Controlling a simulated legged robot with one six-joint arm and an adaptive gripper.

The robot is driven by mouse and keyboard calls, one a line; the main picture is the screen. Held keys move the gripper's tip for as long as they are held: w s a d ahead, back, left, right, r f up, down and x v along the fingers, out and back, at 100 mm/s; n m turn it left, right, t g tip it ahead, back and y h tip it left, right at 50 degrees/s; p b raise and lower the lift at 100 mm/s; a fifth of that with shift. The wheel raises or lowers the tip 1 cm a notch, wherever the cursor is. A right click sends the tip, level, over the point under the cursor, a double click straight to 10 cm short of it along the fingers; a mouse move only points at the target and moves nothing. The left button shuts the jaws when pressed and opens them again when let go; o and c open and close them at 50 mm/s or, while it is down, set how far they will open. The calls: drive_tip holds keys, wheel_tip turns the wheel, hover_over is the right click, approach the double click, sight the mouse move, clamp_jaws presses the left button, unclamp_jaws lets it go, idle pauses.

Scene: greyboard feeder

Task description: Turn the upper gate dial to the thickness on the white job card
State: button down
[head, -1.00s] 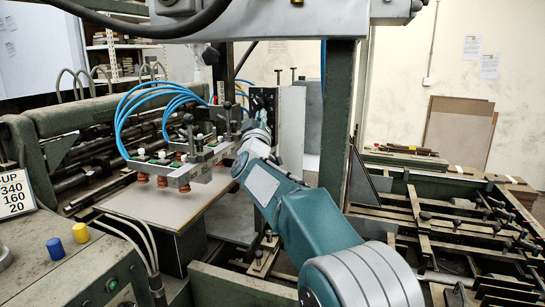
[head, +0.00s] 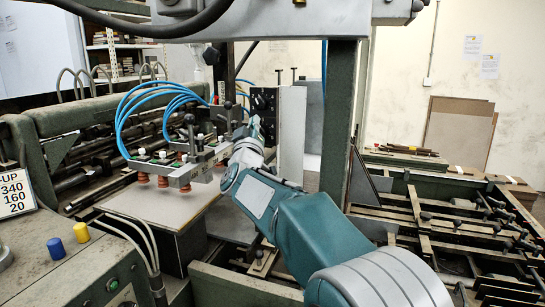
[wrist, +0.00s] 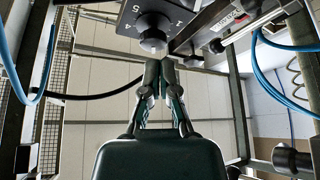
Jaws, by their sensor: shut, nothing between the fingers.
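The black gate panel (head: 270,92) stands at the middle of the head view, with a dark round knob (head: 259,101) near its top. My forearm and wrist cover its lower part. In the wrist view a dial knob (wrist: 152,39) sits on a black plate (wrist: 135,22) with white numbers, 5, 4 and 1 among them. My gripper (wrist: 160,68) is shut and empty, its fingertips just below the knob in the picture; I cannot tell whether they touch it. The white job card (head: 15,192) at the left edge reads 340, 160 and 20 under a cut-off "UP".
A suction bar (head: 200,165) with blue hoses (head: 125,115) hangs over a grey board (head: 160,204) left of my arm. A green post (head: 340,120) stands to the right. A control box (head: 60,265) with blue and yellow buttons is at lower left.

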sight(260, 103)
drive_tip(key=shift+s+a, duration=0.25)
drive_tip(key=shift+s, duration=0.35)
drive_tip(key=shift+w+d, duration=0.45)
drive_tip(key=shift+w, duration=0.45)
drive_tip(key=shift+w+d, duration=0.4)
drive_tip(key=shift+w, duration=0.55)
drive_tip(key=shift+w+d, duration=0.45)
drive_tip(key=shift+w, duration=0.45)
drive_tip(key=shift+a+r, duration=0.2)
drive_tip(key=shift+r, duration=0.2)
drive_tip(key=shift+r, duration=0.15)
